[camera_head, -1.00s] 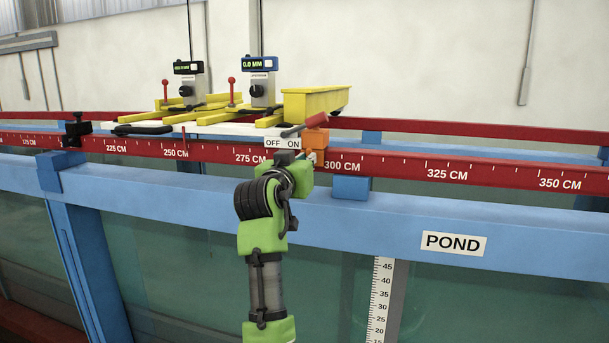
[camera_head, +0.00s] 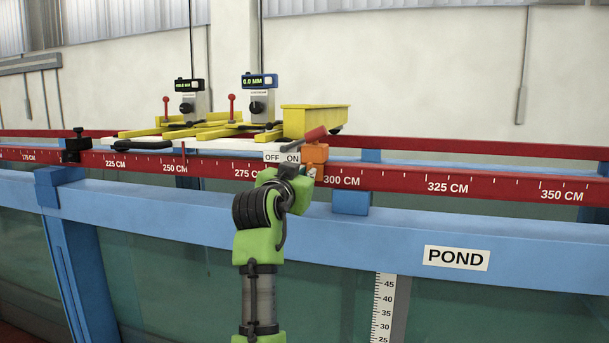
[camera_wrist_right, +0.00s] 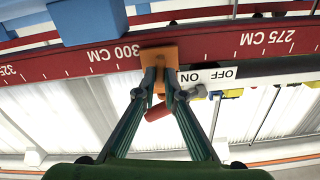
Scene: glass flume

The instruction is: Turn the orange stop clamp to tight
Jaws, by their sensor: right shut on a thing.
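The orange stop clamp (camera_head: 315,153) sits on the red scale rail (camera_head: 400,181) just left of the 300 CM mark, beside the OFF/ON label (camera_head: 282,157). A red handle (camera_head: 316,133) shows at its top, slanting up to the right. My right gripper (camera_head: 311,172) reaches the clamp from the front and below. In the right wrist view its fingers (camera_wrist_right: 160,74) are closed in on the orange clamp (camera_wrist_right: 158,54), with the red handle (camera_wrist_right: 158,112) beyond them. The fingers partly hide what lies between their tips. My left gripper is not in view.
A white carriage with yellow bars (camera_head: 165,131) and a yellow trough (camera_head: 312,120) rides left of and behind the clamp. A blue beam (camera_head: 400,228) with a POND sign (camera_head: 455,258) runs in front. A black clamp (camera_head: 76,147) sits farther left on the rail.

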